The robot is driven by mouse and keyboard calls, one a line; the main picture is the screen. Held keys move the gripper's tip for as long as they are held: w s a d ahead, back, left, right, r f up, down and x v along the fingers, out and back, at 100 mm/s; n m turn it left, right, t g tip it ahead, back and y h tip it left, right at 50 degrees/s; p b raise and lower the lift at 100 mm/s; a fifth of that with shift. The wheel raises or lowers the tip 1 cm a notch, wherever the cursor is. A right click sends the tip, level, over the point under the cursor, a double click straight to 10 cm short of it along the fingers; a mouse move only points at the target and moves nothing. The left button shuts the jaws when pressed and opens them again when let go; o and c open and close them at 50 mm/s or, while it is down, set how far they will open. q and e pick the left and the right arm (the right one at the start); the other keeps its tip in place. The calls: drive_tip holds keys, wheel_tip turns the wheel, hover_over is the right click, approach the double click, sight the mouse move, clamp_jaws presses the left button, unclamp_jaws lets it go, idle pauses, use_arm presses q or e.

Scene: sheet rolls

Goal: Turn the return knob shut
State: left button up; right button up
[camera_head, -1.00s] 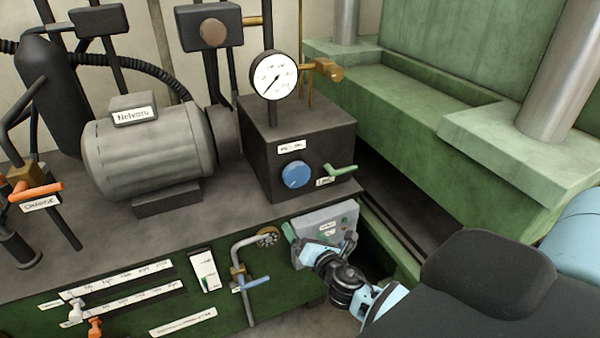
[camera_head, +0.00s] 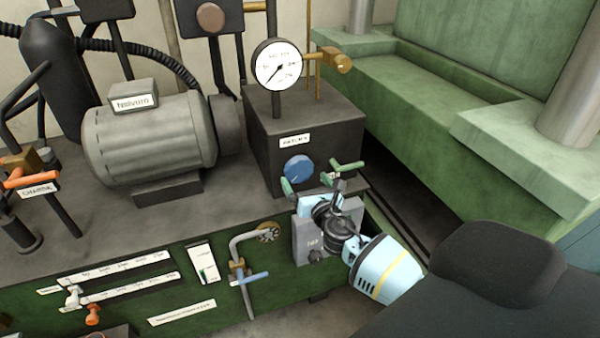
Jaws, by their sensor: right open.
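A round blue knob (camera_head: 298,168) sits on the front face of a dark block (camera_head: 330,120). A small white label (camera_head: 294,140) above it is too blurred to read surely; I take this to be the return knob. My right gripper (camera_head: 313,187) is open and empty, pointing up toward the block. Its fingers are spread just below and in front of the knob, one under its left edge and one to its right. The gap between gripper and knob is hard to judge. My left gripper is not in view.
A grey panel box (camera_head: 306,240) is behind my wrist. A pipe with a blue handle (camera_head: 252,278) stands left. A dial gauge (camera_head: 277,65) rises above the block.

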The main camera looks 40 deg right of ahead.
sight(300, 173)
drive_tip(key=shift+b+x, duration=0.35)
drive_tip(key=shift+x, duration=2.05)
drive_tip(key=c, duration=1)
